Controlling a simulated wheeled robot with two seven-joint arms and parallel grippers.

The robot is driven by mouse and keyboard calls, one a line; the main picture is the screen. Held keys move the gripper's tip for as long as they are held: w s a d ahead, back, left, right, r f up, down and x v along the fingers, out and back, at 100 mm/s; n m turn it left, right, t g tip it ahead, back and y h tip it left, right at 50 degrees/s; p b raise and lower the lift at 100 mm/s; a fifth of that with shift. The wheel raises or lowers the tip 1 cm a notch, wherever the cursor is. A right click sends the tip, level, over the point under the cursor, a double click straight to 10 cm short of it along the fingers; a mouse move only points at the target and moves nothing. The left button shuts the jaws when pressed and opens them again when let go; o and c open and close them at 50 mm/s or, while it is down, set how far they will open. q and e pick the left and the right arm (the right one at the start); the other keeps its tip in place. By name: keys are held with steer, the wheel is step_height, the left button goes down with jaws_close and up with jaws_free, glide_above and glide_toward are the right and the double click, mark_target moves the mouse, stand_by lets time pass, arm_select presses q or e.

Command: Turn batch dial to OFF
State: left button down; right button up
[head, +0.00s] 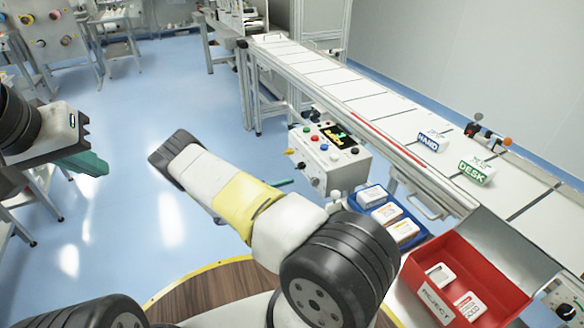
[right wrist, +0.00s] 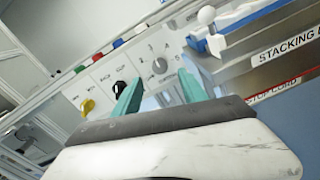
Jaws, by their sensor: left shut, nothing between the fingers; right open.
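The control box (head: 345,166) stands beside the conveyor in the head view. In the right wrist view its front panel (right wrist: 138,60) carries a yellow knob (right wrist: 87,106), a black knob (right wrist: 118,88) and a grey dial (right wrist: 160,66) with marks around it. I take the grey dial to be the batch dial; its lettering is too small to read. My right gripper (right wrist: 160,92) is open, its teal fingers pointing at the panel on either side of the dial; contact cannot be told. My left gripper (head: 92,163) is shut and empty, far left of the box.
A white ball-ended lever (right wrist: 206,16) stands right of the dial. A blue tray (head: 407,241) and a red reject bin (head: 480,262) lie right of the box. The conveyor (head: 350,95) runs behind, carrying labelled boxes.

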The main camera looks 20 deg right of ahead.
mark_target(312, 183)
steer(key=d, duration=0.7)
steer(key=shift+w+d+f, duration=0.2)
steer(key=shift+w+d, duration=0.15)
jaws_close()
